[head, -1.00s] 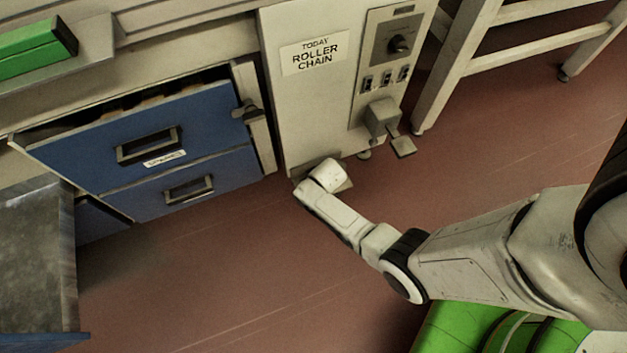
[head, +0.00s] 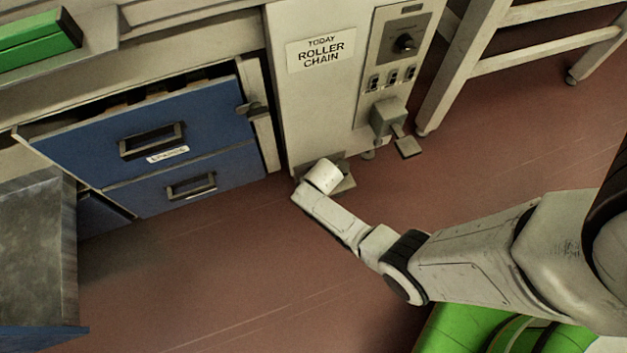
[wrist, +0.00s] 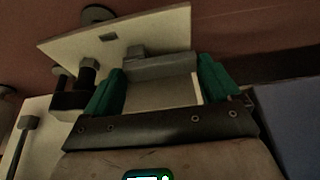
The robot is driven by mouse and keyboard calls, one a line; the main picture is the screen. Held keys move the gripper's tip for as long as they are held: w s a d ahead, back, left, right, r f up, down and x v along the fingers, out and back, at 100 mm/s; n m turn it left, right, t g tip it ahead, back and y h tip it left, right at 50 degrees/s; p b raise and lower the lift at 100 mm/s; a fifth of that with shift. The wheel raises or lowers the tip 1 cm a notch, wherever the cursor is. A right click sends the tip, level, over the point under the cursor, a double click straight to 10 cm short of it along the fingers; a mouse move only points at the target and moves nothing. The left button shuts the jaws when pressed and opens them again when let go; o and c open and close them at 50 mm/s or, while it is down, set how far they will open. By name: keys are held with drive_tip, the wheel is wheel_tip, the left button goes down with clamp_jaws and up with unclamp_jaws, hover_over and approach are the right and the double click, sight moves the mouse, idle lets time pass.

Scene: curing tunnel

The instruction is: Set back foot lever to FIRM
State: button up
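A grey foot pedal (head: 408,147) sticks out low on the machine's front, under a grey housing (head: 388,116). A second flat grey piece (head: 345,184) shows low at the machine's base, partly hidden behind my wrist. I cannot tell which is the back foot lever, and no FIRM mark is readable. My arm's end is low in front of the machine's left base; its fingers are hidden in the head view. In the wrist view my gripper (wrist: 158,84) has its green fingers wide apart. A grey block (wrist: 160,65) shows between and beyond them; contact is unclear.
Blue drawers (head: 150,140) are at left, the upper slightly open. A pale frame leg (head: 445,85) stands at right. Red floor (head: 220,260) is clear in front.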

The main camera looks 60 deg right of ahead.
drive_tip(key=shift+o, duration=0.8)
drive_tip(key=p+v, duration=0.6)
drive_tip(key=v, duration=0.4)
drive_tip(key=shift+s+r+p, duration=0.2)
drive_tip(key=shift+r+p, duration=0.1)
drive_tip(key=shift+p, duration=0.1)
drive_tip(key=shift+a, duration=0.1)
